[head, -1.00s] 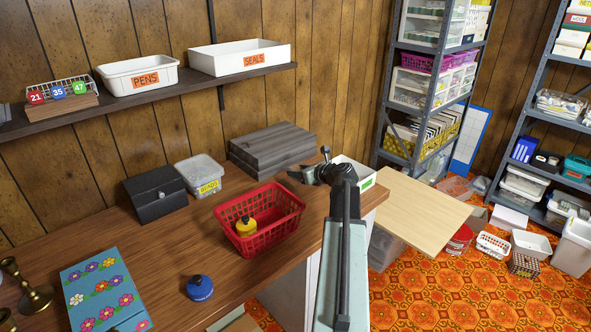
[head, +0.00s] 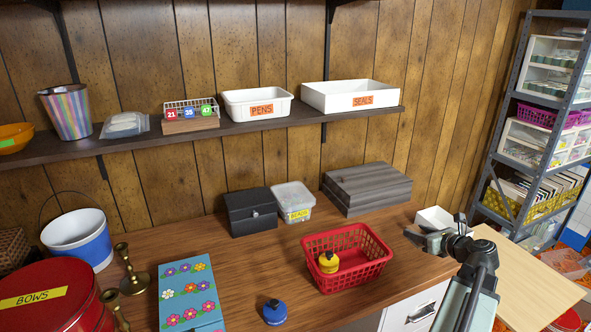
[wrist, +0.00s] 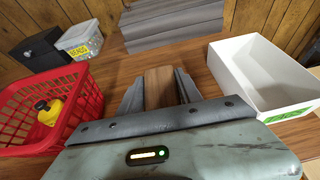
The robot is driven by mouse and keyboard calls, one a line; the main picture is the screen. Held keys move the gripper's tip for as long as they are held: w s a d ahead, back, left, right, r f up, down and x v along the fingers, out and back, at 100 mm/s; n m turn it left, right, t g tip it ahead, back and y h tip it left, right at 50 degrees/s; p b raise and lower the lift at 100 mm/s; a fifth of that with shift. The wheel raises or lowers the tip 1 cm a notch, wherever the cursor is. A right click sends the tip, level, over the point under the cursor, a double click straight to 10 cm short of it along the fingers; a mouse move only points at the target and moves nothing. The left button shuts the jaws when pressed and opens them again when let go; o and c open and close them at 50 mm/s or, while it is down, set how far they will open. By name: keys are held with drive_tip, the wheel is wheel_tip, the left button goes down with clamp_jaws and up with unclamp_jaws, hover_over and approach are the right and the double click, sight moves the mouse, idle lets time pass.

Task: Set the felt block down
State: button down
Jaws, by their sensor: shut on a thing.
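My gripper (head: 416,237) reaches over the right end of the wooden counter (head: 240,262), between the red basket and a white open box. In the wrist view, my gripper (wrist: 160,92) is shut on a brown block with a wood-like face (wrist: 159,86), which I take to be the felt block. I cannot tell whether its underside touches the counter. The block cannot be made out in the head view.
The white box (wrist: 262,62) with a green label is on the right. A stack of grey boards (head: 367,187) lies behind. Bare counter shows between them.

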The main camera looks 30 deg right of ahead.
sight(419, 231)
wheel_tip(419, 231, up, 16)
drive_tip(key=p, duration=1.4)
drive_tip(key=shift+f, duration=0.2)
drive_tip(key=shift+d, duration=0.1)
